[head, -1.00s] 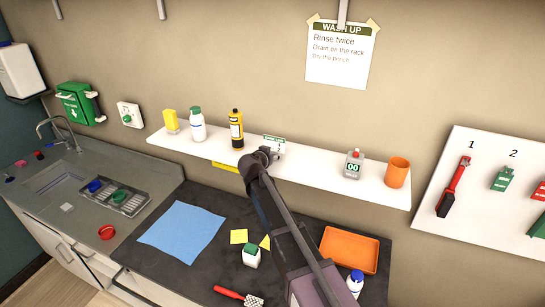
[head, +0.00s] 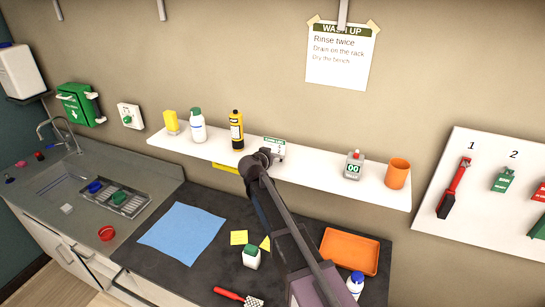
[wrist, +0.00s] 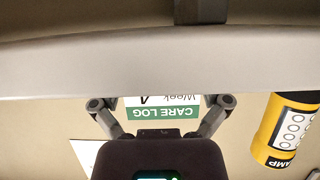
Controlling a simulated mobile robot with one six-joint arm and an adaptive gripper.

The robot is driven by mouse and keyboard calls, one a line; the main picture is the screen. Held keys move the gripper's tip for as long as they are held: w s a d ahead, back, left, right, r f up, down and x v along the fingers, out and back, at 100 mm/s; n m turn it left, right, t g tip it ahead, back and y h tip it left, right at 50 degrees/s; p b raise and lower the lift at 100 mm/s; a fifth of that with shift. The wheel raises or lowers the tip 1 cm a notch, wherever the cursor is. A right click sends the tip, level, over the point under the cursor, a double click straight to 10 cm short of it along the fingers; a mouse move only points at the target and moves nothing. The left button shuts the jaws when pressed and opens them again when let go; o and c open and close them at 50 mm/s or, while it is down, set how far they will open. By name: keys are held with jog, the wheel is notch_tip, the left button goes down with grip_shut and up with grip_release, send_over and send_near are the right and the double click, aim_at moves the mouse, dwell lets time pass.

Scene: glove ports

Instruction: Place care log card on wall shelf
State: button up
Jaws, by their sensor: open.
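The care log card (head: 273,147), white with a green header, shows upright at the middle of the white wall shelf (head: 315,180), just behind my gripper (head: 265,156). In the wrist view the card (wrist: 160,107) appears upside down, its edge meeting the pale shelf band (wrist: 150,68). My gripper's open fingers (wrist: 162,103) show to either side of the card with gaps between. The gripper hides the card's lower part in the head view; whether its base rests fully on the shelf is hard to see.
A yellow-black bottle (head: 236,130) stands left of the card; it also shows in the wrist view (wrist: 288,130). An orange tray (head: 349,250) lies on the bench below.

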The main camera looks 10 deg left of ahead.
jog(key=p+v, duration=0.4)
jog(key=v, duration=0.8)
jog(key=shift+s+f, duration=0.1)
jog(key=shift+s, duration=0.05)
dwell(0.6)
